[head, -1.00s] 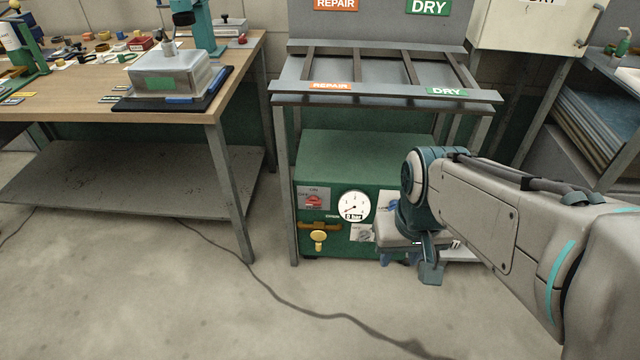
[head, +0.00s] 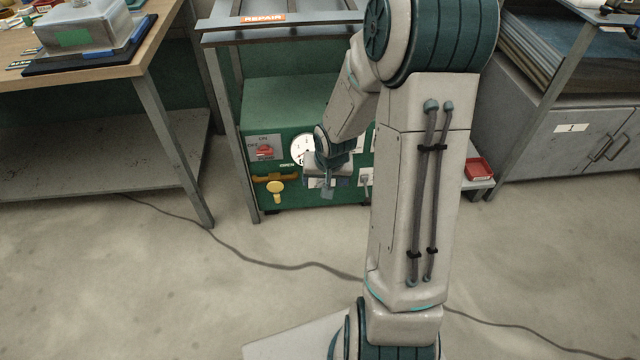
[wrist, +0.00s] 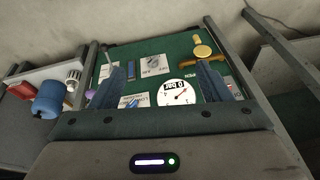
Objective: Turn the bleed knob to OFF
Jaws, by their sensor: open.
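The green cabinet (head: 290,95) carries the controls on its front panel. A small dark knob on a pale plate (wrist: 152,65) shows between my fingers in the wrist view, where the panel appears upside down. It may be the bleed knob; its lettering is too small to read surely. In the head view this plate (head: 316,183) is partly hidden by my gripper (head: 328,192). My gripper is open and empty, in front of the panel; its two fingers (wrist: 160,66) are spread in the wrist view. I cannot tell the gap to the knob.
A round gauge (head: 301,149), a red switch (head: 265,151) and a yellow handle (head: 276,187) are on the same panel. Another plate with a grey lever (head: 365,180) is to the right. A red tray (head: 478,169) lies farther right. A cable crosses the open floor.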

